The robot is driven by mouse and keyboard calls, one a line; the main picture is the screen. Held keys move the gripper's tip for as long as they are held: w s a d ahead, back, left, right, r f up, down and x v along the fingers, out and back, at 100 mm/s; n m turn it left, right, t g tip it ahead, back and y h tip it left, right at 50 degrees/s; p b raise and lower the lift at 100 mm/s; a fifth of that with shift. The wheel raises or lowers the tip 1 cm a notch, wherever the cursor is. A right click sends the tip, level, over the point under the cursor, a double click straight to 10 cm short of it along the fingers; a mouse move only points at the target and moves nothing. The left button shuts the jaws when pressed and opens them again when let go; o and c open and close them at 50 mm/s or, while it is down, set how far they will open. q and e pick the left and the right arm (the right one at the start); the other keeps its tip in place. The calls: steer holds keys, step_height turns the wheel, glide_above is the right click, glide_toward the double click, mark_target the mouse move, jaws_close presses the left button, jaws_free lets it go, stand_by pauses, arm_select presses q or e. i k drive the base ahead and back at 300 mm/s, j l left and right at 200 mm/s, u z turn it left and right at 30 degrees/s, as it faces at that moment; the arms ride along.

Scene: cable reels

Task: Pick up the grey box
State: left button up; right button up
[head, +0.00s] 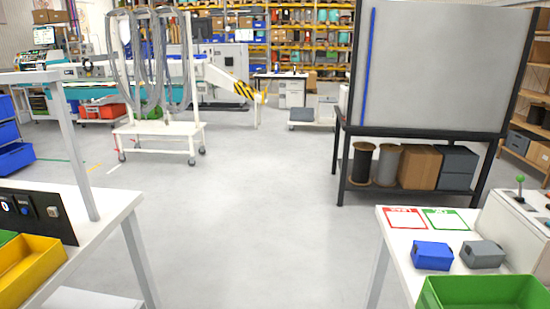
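A small grey box (483,254) sits on the white table at the lower right. A blue box (432,256) of similar size stands just left of it, a small gap apart. A green bin (486,292) stands in front of both, cut off by the bottom edge of the head view. Larger dark grey boxes (458,167) are stacked on the lower shelf of the black-framed rack farther back. Neither of my grippers is in view.
The right table (398,243) carries red and green marked cards and a white control box (522,222) with a green-topped lever. A left table (112,212) holds a yellow bin (27,268). Open floor (257,220) lies between the tables. A white cable cart (160,132) stands farther back.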

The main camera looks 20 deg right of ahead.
mark_target(472, 262)
steer(key=i+z, duration=0.1)
steer(key=z, duration=0.3)
steer(key=i+j+z, duration=0.1)
steer(key=z, duration=0.35)
steer(key=i+j+z, duration=0.1)
steer(key=z, duration=0.3)
steer(key=i+j+z, duration=0.1)
steer(key=z, duration=0.35)
steer(key=j+z, duration=0.15)
steer(key=z, duration=0.25)
steer(key=j+z, duration=0.2)
steer(key=z, duration=0.25)
steer(key=i, duration=0.05)
